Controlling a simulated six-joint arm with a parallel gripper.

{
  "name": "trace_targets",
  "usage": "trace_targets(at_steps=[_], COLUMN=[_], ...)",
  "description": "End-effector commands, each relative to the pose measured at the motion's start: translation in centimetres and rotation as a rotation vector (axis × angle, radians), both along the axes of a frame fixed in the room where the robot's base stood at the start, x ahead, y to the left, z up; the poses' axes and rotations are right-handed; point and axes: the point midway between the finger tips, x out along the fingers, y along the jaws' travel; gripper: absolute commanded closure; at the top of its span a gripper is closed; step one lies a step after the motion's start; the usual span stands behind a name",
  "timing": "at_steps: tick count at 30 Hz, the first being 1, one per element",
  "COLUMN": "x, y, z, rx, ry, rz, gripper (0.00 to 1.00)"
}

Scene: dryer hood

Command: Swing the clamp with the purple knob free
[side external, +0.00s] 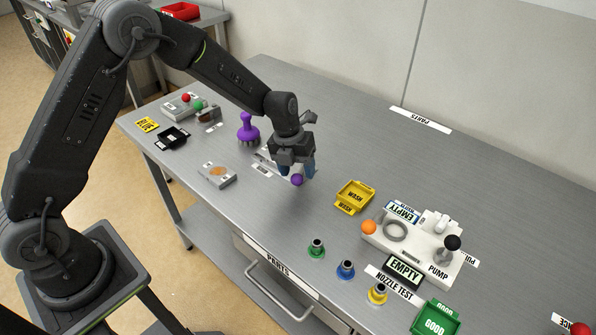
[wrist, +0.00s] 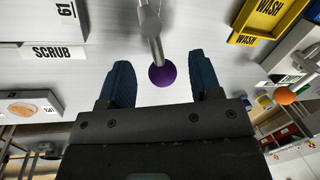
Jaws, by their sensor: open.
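The clamp's purple knob (side external: 297,180) is a small ball at the end of a metal lever. In the wrist view the purple knob (wrist: 162,75) sits between my two blue fingertips, with a gap on both sides, and the grey lever (wrist: 150,25) runs up from it. My gripper (side external: 298,172) points down at the knob and is open; its blue fingers also show in the wrist view (wrist: 163,80). I cannot tell the exact height of the fingers against the knob. The clamp's base is mostly hidden behind my gripper in the side view.
A purple brush-like tool (side external: 248,130) stands behind and left of my gripper. A yellow WASH tray (side external: 355,197) is to the right, then the white PUMP fixture (side external: 440,262) with orange and black knobs. Several nozzles (side external: 346,269) stand near the front edge. The table behind is clear.

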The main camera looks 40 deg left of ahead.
Motion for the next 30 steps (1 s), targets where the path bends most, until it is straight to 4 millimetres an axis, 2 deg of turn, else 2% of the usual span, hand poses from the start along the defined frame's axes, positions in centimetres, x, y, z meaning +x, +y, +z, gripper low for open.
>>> trace_targets(at_steps=[9,15,21,30], x=[-0.4,-0.7,-0.9,-0.9], y=[1.3,2.0,2.2,2.3], z=[6.9,10.4,12.1,12.3], rx=[0.000,0.000,0.000,0.000], ry=[-0.006,-0.004,-0.001,-0.001], rz=[0.002,0.002,0.001,0.001], gripper=[0.42,0.42,0.42,0.42])
